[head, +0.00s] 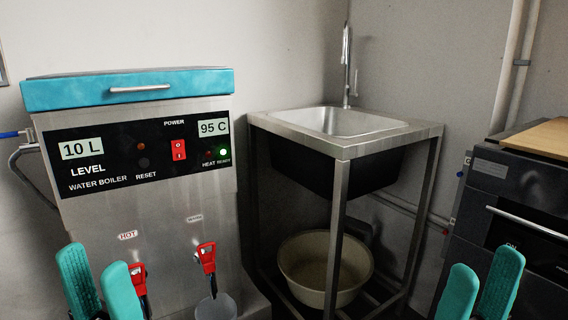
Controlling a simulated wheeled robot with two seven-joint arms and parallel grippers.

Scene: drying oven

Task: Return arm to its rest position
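My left gripper (99,285) shows at the lower left, in front of the water boiler (150,195). Its two teal fingers stand apart with nothing seen between them. My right gripper (480,290) shows at the lower right, in front of the dark oven-like unit. Its two teal fingers are also apart and hold nothing that I can see. The lower parts of both grippers and my arms are cut off by the bottom edge.
The boiler has red taps (205,257) and a clear container (215,307) under one. A steel sink stand (343,150) is at the centre, with a beige basin (325,270) on its lower level. A dark unit (520,200) with a wooden board (545,138) on top stands at the right.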

